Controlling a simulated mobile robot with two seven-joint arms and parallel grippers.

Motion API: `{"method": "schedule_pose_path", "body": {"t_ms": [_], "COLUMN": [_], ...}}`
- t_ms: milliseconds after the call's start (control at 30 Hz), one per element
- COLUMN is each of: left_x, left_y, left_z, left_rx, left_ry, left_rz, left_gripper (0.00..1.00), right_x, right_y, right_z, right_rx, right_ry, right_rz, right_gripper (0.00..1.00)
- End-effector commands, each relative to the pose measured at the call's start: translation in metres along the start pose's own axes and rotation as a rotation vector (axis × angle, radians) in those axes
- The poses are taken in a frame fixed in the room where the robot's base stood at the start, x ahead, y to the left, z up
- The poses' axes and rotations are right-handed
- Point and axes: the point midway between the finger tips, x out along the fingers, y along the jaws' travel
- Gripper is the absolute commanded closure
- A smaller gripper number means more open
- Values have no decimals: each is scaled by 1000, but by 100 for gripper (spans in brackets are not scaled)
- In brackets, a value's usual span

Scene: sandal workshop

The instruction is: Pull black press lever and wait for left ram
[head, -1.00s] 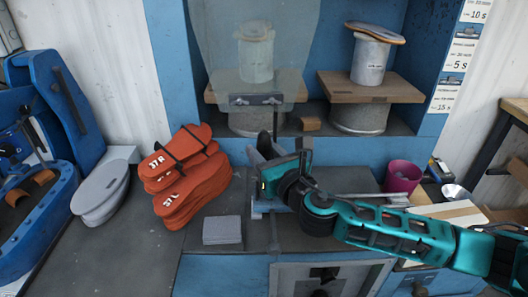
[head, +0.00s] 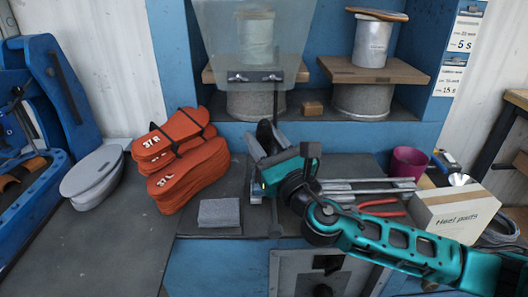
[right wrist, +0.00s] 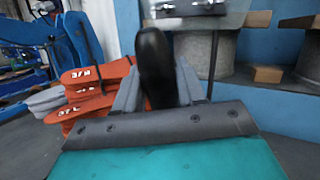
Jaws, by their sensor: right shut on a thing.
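The black press lever shows its dark knob in the right wrist view (right wrist: 153,65) and as a dark upright shape in the head view (head: 268,134). My right gripper (right wrist: 156,92) is shut on it, with a grey finger on each side of the knob. In the head view the right gripper (head: 259,150) is in front of the press, over the dark bench. The left ram (head: 254,36) is a pale cylinder behind a clear shield (head: 215,25), above a wooden plate. A gap is not clearly visible there. My left gripper is not in view.
Strapped red soles (head: 180,172) and grey soles (head: 92,172) lie left of the gripper. A grey block (head: 219,212) sits in front. A heel parts box (head: 455,212), red-handled pliers (head: 382,208) and a magenta cup (head: 408,161) are at right. A second cylinder (head: 372,42) stands behind.

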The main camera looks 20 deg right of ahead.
Motion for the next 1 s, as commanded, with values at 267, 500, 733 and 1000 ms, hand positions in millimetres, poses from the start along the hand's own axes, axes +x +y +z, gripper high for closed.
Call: {"method": "schedule_pose_path", "body": {"t_ms": [267,500,733,1000], "left_x": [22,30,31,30], "left_y": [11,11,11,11], "left_z": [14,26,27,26], "left_rx": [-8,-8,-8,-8], "left_ry": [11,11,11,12], "left_rz": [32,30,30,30], "left_gripper": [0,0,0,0], "right_x": [-17,-22,-23,-23], "right_y": [9,11,12,13], "right_z": [-7,-4,-3,-3], "right_rx": [-58,-84,-92,-94], "right_ry": [-119,-172,-183,-182], "right_rz": [2,1,2,4], "right_gripper": [100,100,100,60]}}
